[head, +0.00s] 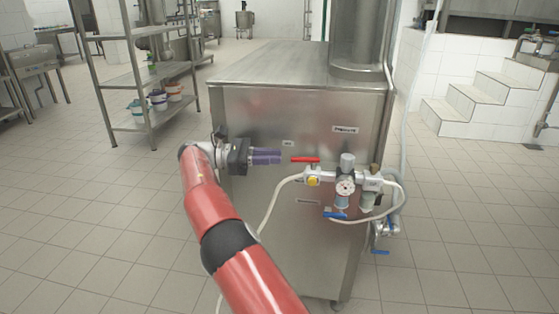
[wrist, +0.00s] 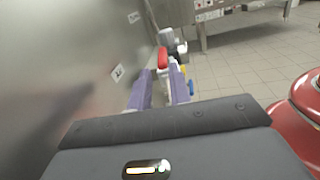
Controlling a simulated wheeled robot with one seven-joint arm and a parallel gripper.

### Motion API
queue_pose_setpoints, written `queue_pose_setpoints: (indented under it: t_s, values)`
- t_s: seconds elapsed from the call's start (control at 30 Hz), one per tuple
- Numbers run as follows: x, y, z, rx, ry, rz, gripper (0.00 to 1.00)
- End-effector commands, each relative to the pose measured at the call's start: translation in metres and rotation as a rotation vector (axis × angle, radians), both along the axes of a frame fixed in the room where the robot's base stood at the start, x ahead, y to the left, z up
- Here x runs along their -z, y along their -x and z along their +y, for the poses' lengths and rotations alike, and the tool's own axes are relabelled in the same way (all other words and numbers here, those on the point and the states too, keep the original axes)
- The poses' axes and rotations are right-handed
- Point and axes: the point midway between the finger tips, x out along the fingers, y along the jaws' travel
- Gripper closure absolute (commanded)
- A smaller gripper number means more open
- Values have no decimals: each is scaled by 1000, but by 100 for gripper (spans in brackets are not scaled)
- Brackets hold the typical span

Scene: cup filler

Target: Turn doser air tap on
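The air tap has a red lever handle (head: 305,160), lying roughly level on a valve assembly at the front of the steel machine. My gripper (head: 279,156) is just left of this handle, its purple fingers pointing right towards it. A small gap shows between the fingertips and the handle. In the wrist view, the two purple fingers of my gripper (wrist: 162,82) are apart with nothing between them. The red handle (wrist: 162,58) appears just beyond the tips, roughly in line with the gap. Whether the handle touches a finger is hard to tell.
The assembly also carries a yellow knob (head: 313,181), a pressure gauge (head: 345,186) and a blue lever (head: 335,214). A white hose (head: 270,207) hangs below. The steel panel (head: 285,240) lies close beside my gripper. A shelf rack (head: 150,75) stands back left.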

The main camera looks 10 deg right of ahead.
Motion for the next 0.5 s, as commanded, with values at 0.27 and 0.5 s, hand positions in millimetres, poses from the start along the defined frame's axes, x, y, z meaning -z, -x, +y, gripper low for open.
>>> queue_pose_setpoints:
  t_s: [0.27,0.5]
  values:
    - [-19,19,-10,-253,26,-603,80]
    - [-12,40,-17,-488,-136,-1114,80]
